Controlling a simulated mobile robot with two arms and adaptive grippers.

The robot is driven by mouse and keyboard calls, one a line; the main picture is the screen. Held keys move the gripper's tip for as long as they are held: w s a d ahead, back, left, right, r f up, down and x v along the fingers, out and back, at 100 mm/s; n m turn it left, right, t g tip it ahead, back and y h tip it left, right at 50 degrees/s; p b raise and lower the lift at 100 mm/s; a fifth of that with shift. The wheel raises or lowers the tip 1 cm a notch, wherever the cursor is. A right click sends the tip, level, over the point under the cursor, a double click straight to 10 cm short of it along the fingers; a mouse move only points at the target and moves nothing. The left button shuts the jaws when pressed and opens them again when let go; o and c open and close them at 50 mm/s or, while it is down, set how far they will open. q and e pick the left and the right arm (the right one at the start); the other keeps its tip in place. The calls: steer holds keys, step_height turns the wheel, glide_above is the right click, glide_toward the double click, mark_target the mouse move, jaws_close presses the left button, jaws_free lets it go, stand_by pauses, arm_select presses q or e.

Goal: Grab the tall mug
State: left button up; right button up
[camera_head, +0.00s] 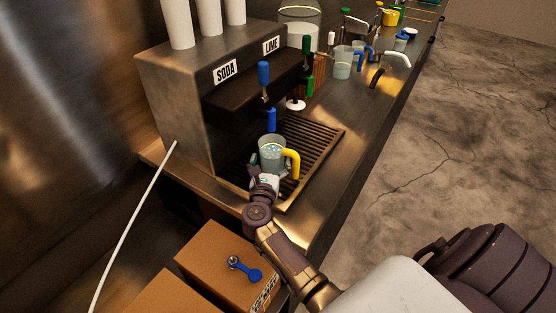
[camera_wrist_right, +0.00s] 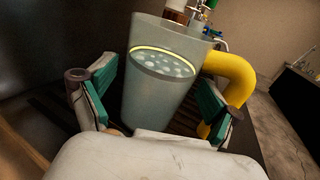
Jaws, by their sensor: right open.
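The tall mug (camera_head: 271,155) is a grey-green translucent cup with a yellow handle on its right side. It stands on the drip grate of the drink dispenser, below the blue tap. It fills the middle of the right wrist view (camera_wrist_right: 158,90), with bubbly liquid and a yellow ring showing. My right gripper (camera_head: 265,175) is at the near side of the mug. Its green-padded fingers are open, one on each side of the mug, with the handle by the right finger. I cannot tell whether they touch it. My left gripper is not in view.
The soda and lime dispenser (camera_head: 170,85) stands behind and left of the mug. Its blue tap (camera_head: 264,75) hangs above. Another mug (camera_head: 343,62) with a blue handle stands farther along the counter. A cardboard box (camera_head: 215,262) is below the counter's near edge.

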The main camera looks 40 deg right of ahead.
steer(key=shift+x, duration=1.1)
steer(key=shift+f, duration=0.1)
steer(key=shift+s+a, duration=0.1)
steer(key=shift+c, duration=0.2)
steer(key=c, duration=1.1)
steer(key=shift+c, duration=1.4)
